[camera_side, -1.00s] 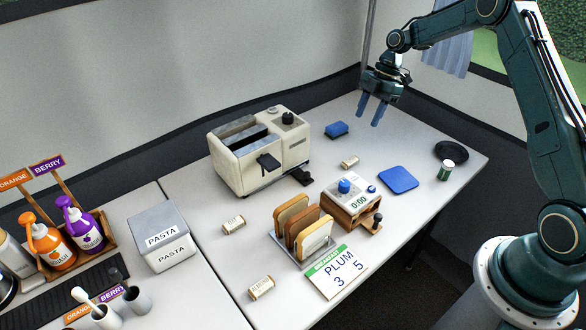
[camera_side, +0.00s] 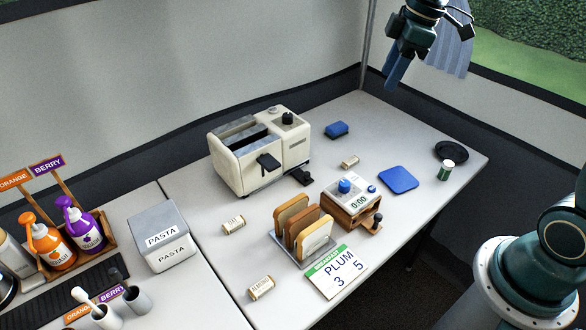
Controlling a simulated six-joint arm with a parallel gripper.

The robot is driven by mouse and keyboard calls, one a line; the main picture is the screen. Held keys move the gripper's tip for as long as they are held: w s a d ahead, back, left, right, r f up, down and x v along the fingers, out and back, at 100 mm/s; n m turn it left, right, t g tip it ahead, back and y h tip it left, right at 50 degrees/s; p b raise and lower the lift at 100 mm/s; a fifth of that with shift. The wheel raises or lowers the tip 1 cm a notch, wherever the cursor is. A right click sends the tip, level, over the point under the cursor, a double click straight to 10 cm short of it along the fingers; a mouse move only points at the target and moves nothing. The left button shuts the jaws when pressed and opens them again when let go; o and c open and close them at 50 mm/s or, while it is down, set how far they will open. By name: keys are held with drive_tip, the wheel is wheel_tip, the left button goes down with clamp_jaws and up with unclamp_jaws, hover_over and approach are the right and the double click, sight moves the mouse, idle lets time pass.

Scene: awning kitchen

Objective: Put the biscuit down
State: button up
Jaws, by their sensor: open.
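My gripper (camera_side: 393,80) is high at the upper right, above the table's back right corner. It is open, with nothing visible in it; its fingers overlap in this view. I cannot pick out a biscuit for certain. Small beige pieces with labels lie on the table: one right of the toaster (camera_side: 350,161), one in front of the toaster (camera_side: 233,225) and one near the front (camera_side: 261,288). Their writing is mostly too small to read. My gripper is well away from all of them.
The cream toaster (camera_side: 240,155) stands at the back. A rack of bread slices (camera_side: 315,238), a timer (camera_side: 347,203) and a PLUM card (camera_side: 337,270) are mid-table. A blue sponge (camera_side: 336,130), blue cloth (camera_side: 398,179), black dish (camera_side: 451,152) and small jar (camera_side: 446,172) lie rightward.

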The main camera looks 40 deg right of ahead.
drive_tip(key=s+a+r+m+t+h, duration=0.1)
drive_tip(key=s+a+m+t, duration=0.2)
drive_tip(key=s+m, duration=0.5)
drive_tip(key=s+a, duration=0.1)
drive_tip(key=s, duration=1.2)
drive_tip(key=shift+a+r+m+h, duration=0.2)
drive_tip(key=shift+m+h, duration=0.1)
drive_tip(key=shift+m, duration=0.1)
drive_tip(key=shift+o, duration=0.6)
drive_tip(key=shift+w, duration=0.1)
drive_tip(key=shift+w, duration=0.1)
